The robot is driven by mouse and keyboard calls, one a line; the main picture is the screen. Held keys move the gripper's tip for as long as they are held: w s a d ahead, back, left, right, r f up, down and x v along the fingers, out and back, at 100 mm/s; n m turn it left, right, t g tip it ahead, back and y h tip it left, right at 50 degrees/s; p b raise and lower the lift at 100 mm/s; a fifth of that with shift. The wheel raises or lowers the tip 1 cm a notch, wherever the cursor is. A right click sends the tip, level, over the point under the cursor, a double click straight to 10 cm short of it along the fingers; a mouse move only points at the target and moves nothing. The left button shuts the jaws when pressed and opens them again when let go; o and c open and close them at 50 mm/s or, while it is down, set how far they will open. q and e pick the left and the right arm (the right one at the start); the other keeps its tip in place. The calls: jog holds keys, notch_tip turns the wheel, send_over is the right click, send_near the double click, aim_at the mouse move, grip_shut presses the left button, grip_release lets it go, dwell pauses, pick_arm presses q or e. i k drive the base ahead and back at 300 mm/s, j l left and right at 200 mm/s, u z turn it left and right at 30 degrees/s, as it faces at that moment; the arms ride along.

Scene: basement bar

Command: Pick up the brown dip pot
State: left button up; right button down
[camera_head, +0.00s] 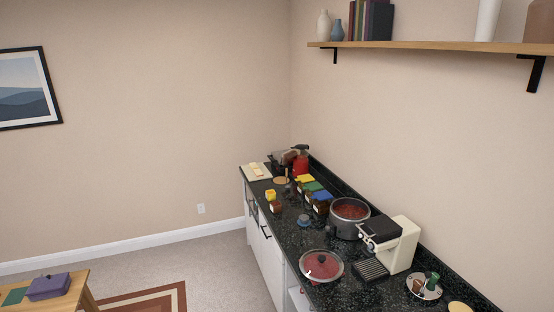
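A small dark brown pot-like item (276,207) stands near the front edge of the black counter (290,232), just in front of a small yellow one (270,195). It is too small to be sure that it is the dip pot. Another small brown item (417,285) sits beside a green one (432,281) on a round plate (426,293) at the counter's near right end. Neither of my grippers shows in the head view.
A red-filled pot (350,212), a coffee machine (403,247), a lidded red pan (321,266), a small blue item (304,220) and several coloured boxes (321,202) crowd the counter. A wooden shelf (430,46) hangs above. A low table (75,290) stands at the lower left.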

aim_at(276, 205)
jog(key=i+j+z, duration=0.2)
jog(key=j+z, duration=0.2)
jog(key=j, duration=0.5)
jog(key=j+z, duration=0.4)
jog(key=j, duration=0.55)
jog(key=i+j+z, duration=0.15)
jog(key=j, duration=0.15)
jog(key=i+j+z, duration=0.15)
jog(key=j, duration=0.15)
jog(key=i+j+z, duration=0.15)
jog(key=j, duration=0.15)
jog(key=i+j+z, duration=0.15)
jog(key=j, duration=0.2)
jog(key=j+z, duration=0.15)
jog(key=j, duration=0.15)
jog(key=i+j+z, duration=0.2)
jog(key=j, duration=0.25)
jog(key=i+j+z, duration=0.2)
jog(key=j, duration=0.3)
jog(key=j+z, duration=0.2)
jog(key=j, duration=0.25)
jog(key=i+j+z, duration=0.15)
jog(key=j+z, duration=0.3)
jog(key=j, duration=0.6)
jog(key=j+z, duration=0.45)
jog(key=j, duration=0.65)
